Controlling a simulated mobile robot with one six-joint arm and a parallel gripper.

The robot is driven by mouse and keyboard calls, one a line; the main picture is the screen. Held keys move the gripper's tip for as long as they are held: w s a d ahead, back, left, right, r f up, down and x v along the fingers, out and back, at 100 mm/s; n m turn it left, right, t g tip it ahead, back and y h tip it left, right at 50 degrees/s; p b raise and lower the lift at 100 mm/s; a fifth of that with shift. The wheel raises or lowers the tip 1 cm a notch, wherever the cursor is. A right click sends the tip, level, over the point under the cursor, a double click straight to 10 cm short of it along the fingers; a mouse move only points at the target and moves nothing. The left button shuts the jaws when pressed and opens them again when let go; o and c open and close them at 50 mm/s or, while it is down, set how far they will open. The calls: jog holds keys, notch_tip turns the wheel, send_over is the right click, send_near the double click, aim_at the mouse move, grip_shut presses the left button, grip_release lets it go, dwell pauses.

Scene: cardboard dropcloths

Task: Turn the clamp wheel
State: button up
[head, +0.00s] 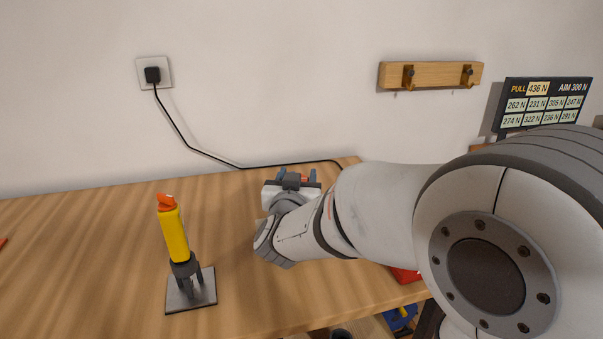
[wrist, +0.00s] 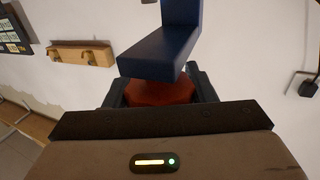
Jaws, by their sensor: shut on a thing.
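In the wrist view a red wheel (wrist: 160,92) sits between the two dark fingers of my gripper (wrist: 160,86), which is shut on it. A blue clamp part (wrist: 165,52) stands just beyond the wheel and hides some of it. In the head view small blue (head: 282,174) and red (head: 304,179) parts show at the end of my arm, near the back of the bench. My own wrist hides most of the clamp there.
A yellow-handled tool (head: 173,235) with an orange top stands on a metal plate to the left. A display (head: 545,105) at right reads PULL 436 N, AIM 300 N. A black cable (head: 200,150) runs from the wall socket. A red object (head: 405,275) lies partly behind my arm.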

jog(key=shift+d+r+m+g+h+p, duration=0.15)
jog(key=shift+m+g+h+p, duration=0.25)
jog(key=shift+m+h+p, duration=1.05)
jog(key=shift+h+b, duration=0.35)
jog(key=shift+h, duration=0.3)
jog(key=o, duration=1)
jog(key=shift+c, duration=0.2)
jog(key=p+v, duration=0.1)
jog(key=v, duration=0.6)
jog(key=shift+s, duration=0.35)
